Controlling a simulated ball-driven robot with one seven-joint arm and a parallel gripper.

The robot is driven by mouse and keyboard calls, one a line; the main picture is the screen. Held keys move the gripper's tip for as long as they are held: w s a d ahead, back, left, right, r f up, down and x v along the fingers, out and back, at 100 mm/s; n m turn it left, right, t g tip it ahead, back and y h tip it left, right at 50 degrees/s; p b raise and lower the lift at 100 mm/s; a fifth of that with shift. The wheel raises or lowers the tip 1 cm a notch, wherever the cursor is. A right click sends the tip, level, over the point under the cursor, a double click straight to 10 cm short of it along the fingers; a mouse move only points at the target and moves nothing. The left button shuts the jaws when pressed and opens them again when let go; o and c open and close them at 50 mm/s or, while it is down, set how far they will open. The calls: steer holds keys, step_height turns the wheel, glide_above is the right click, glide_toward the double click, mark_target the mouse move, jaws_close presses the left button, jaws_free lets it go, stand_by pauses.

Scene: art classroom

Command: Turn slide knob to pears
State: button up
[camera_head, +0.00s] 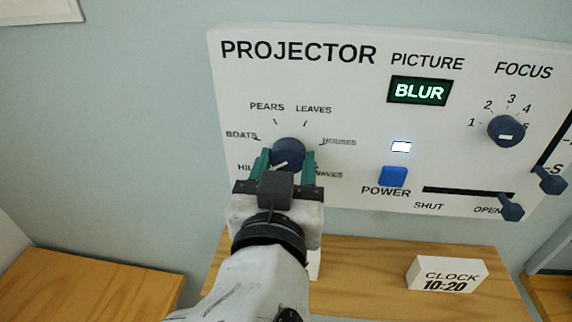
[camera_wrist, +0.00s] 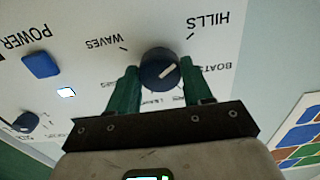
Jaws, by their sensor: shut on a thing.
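The slide knob (camera_head: 289,150) is a round dark blue dial on the white projector panel, ringed by the labels BOATS, PEARS, LEAVES, HOUSES, WAVES and a partly hidden HILLS. My gripper (camera_head: 286,168) is shut on the knob, with one green finger on each side. The wrist view also shows the knob (camera_wrist: 158,68) between the fingers (camera_wrist: 158,84). Its white mark slants toward the lower left in the head view, on the HILLS side. The PEARS label (camera_head: 267,106) is above and left of the knob. The fingers cover part of the lower labels.
The picture display (camera_head: 419,91) reads BLUR. The blue power button (camera_head: 393,176), a lit white lamp (camera_head: 401,147), the focus knob (camera_head: 506,131) and the SHUT–OPEN slider handle (camera_head: 511,207) are to the right. A clock block (camera_head: 447,274) reading 10:20 stands on the wooden shelf (camera_head: 370,270) below.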

steer(key=shift+f+b, duration=0.1)
steer(key=shift+b, duration=0.3)
steer(key=m+b, duration=0.2)
steer(key=b, duration=0.1)
steer(key=m+b, duration=0.1)
steer(key=b, duration=0.1)
steer(key=shift+f+m, duration=0.25)
steer(key=shift+m, duration=0.15)
steer(key=m+b, duration=0.6)
steer(key=b, duration=0.1)
steer(key=shift+b, duration=0.35)
steer(key=m+b, duration=0.5)
steer(key=shift+r+m, duration=0.1)
steer(key=shift+m, duration=0.2)
steer(key=m+b, duration=0.3)
steer(key=m, duration=0.1)
steer(key=shift+r+b, duration=0.1)
steer(key=shift+b, duration=0.25)
steer(key=shift+m, duration=0.3)
steer(key=o, duration=1)
steer(key=shift+r, duration=0.1)
